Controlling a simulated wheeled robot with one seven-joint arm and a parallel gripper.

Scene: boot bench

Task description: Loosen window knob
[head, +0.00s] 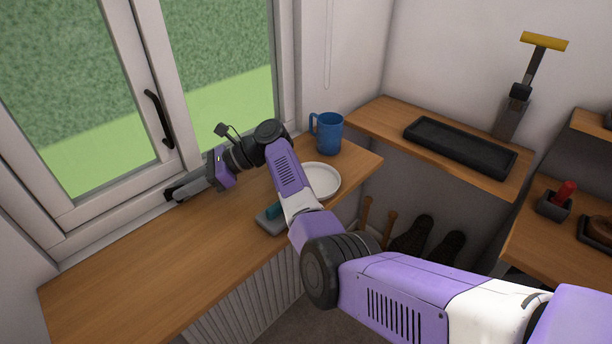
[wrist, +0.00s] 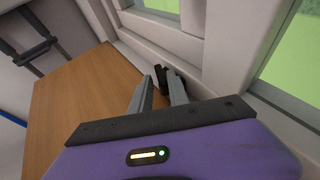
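A small black knob (head: 171,193) sits low on the window frame, near the back edge of the wooden sill, and is partly hidden by my gripper in the head view. In the wrist view the black knob (wrist: 163,76) shows between and just beyond the fingertips. My gripper (head: 182,190) reaches in from the right, low over the sill; in the wrist view my gripper (wrist: 161,82) has its two grey fingers apart, one on each side of the knob. I cannot tell whether either finger touches it.
A long black handle (head: 158,118) is on the window frame above. On the sill (head: 130,280) are a white plate (head: 322,181), a blue mug (head: 328,133) and a grey block with a teal part (head: 270,220), close under my arm. The sill's left part is clear.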

